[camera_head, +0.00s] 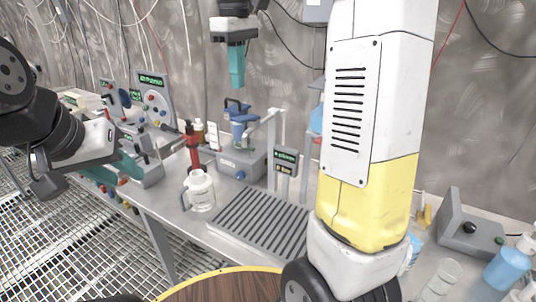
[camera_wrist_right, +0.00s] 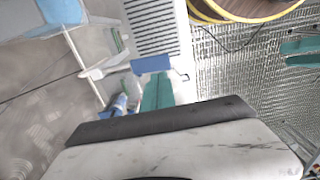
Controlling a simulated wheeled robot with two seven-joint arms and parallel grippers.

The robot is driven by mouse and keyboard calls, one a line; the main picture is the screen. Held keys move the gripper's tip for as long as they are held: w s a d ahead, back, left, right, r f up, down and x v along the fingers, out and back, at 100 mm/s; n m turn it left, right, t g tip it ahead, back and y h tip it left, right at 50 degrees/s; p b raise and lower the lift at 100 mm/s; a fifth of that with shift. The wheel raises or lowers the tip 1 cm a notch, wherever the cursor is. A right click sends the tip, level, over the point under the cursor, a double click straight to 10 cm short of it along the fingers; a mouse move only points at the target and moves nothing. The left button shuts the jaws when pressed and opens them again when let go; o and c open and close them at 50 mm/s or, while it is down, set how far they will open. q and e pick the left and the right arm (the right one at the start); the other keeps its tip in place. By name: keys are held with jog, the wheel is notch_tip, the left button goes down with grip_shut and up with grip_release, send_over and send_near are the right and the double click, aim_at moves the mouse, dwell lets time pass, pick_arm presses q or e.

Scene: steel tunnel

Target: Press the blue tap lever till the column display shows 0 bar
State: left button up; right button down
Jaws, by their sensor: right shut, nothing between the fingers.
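The blue tap lever (camera_head: 237,105) sits on top of the blue tap on a grey base (camera_head: 240,162); blue parts also show by my fingertips in the right wrist view. The column display (camera_head: 287,156) is a small dark panel with green text too small to read. My left gripper (camera_head: 118,172) hangs at the left near the bench edge; its teal fingers look apart and hold nothing visible.
A slatted drain tray (camera_head: 262,222) lies in front of the tap. A clear jug (camera_head: 200,191) and a red tap-like post (camera_head: 192,147) stand left of it. Grey instrument boxes (camera_head: 152,95) stand behind. My right arm hides part of the bench; a blue bottle (camera_head: 506,268) stands at right.

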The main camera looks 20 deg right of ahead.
dwell(0.6)
jog(key=s+d+f+m+t+y, duration=0.1)
jog(key=s+d+f+m+t, duration=0.1)
jog(key=s, duration=0.7)
jog(key=s+d+f+m+t+y, duration=0.1)
jog(key=s+d+f+m+t, duration=0.1)
jog(key=s+f+m+t, duration=0.2)
jog(key=s+f+m, duration=0.2)
jog(key=s+f, duration=0.2)
jog(key=s, duration=0.1)
jog(key=shift+s, duration=0.3)
